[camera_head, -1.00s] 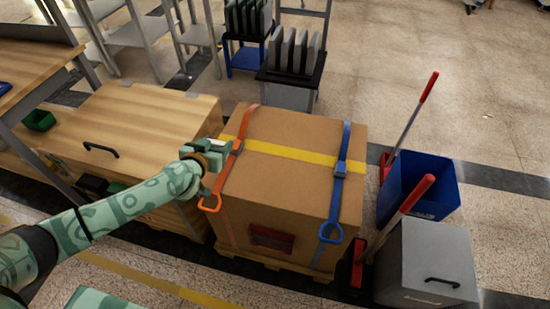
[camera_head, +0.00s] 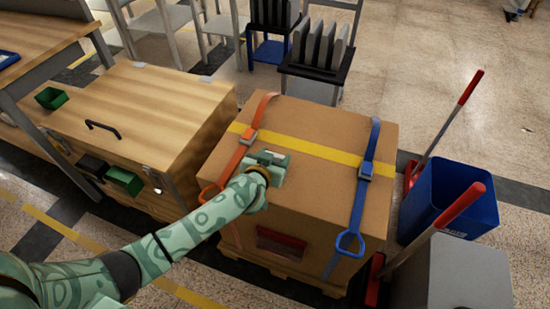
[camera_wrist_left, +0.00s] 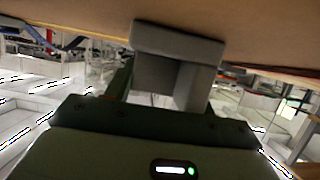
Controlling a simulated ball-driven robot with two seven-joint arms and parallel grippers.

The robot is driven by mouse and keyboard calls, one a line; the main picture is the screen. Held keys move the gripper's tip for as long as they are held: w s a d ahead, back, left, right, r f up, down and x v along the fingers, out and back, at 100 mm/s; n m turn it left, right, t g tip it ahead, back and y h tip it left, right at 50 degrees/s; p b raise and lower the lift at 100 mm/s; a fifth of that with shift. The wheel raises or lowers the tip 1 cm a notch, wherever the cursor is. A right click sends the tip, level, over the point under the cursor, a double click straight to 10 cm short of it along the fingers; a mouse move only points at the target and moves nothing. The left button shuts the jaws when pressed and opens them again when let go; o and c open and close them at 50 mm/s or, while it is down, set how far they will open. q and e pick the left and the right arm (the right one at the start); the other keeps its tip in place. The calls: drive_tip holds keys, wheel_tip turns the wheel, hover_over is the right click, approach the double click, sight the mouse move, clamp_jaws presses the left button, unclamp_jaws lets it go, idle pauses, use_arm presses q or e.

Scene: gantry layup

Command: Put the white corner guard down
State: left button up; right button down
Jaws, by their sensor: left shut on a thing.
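My left gripper (camera_head: 270,162) is over the top of the big brown carton (camera_head: 310,183), near its front left, just right of the orange strap (camera_head: 243,149). It is shut on a pale grey block-like piece, which I take to be the white corner guard (camera_wrist_left: 178,43). In the left wrist view the guard sits between the fingers, close against the brown carton surface. Whether it touches the carton I cannot tell. In the head view the guard is mostly hidden by the gripper. My right gripper is not in view.
A blue strap (camera_head: 366,190) and a yellow tape band (camera_head: 310,147) cross the carton. A wooden cabinet (camera_head: 150,105) stands left. A blue bin (camera_head: 450,195), red-handled tools and a grey box (camera_head: 455,275) stand right. A rack of grey panels (camera_head: 318,50) stands behind.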

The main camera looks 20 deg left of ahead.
use_arm(q)
drive_tip(key=shift+s+r, duration=0.1)
drive_tip(key=shift+r, duration=0.05)
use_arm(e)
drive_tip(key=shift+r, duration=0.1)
use_arm(q)
drive_tip(key=o, duration=0.9)
drive_tip(key=p+v, duration=0.6)
drive_tip(key=v, duration=0.5)
drive_tip(key=shift+r, duration=0.15)
drive_tip(key=shift+s, duration=0.5)
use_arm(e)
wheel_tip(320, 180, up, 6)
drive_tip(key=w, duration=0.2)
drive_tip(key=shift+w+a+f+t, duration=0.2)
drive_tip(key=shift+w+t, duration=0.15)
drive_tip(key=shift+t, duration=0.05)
